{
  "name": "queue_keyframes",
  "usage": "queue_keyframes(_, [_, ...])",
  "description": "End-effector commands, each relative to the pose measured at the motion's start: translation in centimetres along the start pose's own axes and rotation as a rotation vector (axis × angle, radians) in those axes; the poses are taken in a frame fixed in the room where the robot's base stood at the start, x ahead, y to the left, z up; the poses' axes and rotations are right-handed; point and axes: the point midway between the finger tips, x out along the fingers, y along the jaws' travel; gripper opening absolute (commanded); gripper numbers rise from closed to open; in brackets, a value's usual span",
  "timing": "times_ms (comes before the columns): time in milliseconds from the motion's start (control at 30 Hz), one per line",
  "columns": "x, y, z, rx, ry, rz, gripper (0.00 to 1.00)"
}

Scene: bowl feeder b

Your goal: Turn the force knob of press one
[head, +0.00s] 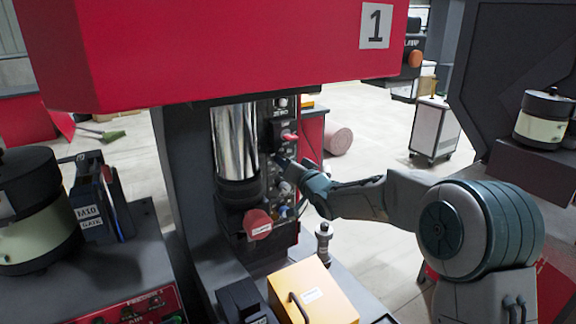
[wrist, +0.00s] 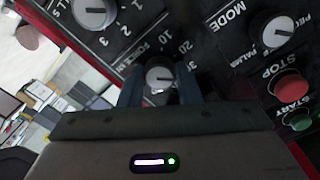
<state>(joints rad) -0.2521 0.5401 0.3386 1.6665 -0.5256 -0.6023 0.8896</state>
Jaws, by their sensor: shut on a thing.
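Press one (head: 215,50) is the red machine marked 1 in the head view, with a shiny ram (head: 234,140) below its red head. Its dark control panel is on the ram's right side. In the wrist view the force knob (wrist: 159,76) is a small light grey knob with a scale marked 10, 20 and 30 beside the words FORCE IN. My gripper (wrist: 160,84) has one dark finger on each side of this knob and is shut on it. In the head view my gripper (head: 285,166) reaches the panel from the right, and the force knob cannot be made out there.
In the wrist view a numbered knob (wrist: 95,12) is at upper left and a MODE knob (wrist: 272,28) at upper right. A red STOP button (wrist: 291,86) and a green START button (wrist: 299,121) are at right. A yellow box (head: 318,293) stands below my arm.

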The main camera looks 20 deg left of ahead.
Motion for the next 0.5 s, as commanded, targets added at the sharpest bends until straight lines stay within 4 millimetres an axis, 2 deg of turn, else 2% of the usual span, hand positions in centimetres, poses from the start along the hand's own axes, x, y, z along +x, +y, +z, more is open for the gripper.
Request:
queue_keyframes(300, [-0.01,0.08,0.25,0.001,-0.004,0.002,0.08])
queue_keyframes(333, [0.00,0.08,0.24,0.001,-0.004,0.002,0.39])
queue_keyframes(367, [0.00,0.07,0.23,0.001,-0.004,0.002,0.47])
queue_keyframes(400, [0.00,0.07,0.21,0.001,-0.004,0.002,0.52])
queue_keyframes(500, [-0.01,0.08,0.15,0.000,-0.003,0.001,0.52])
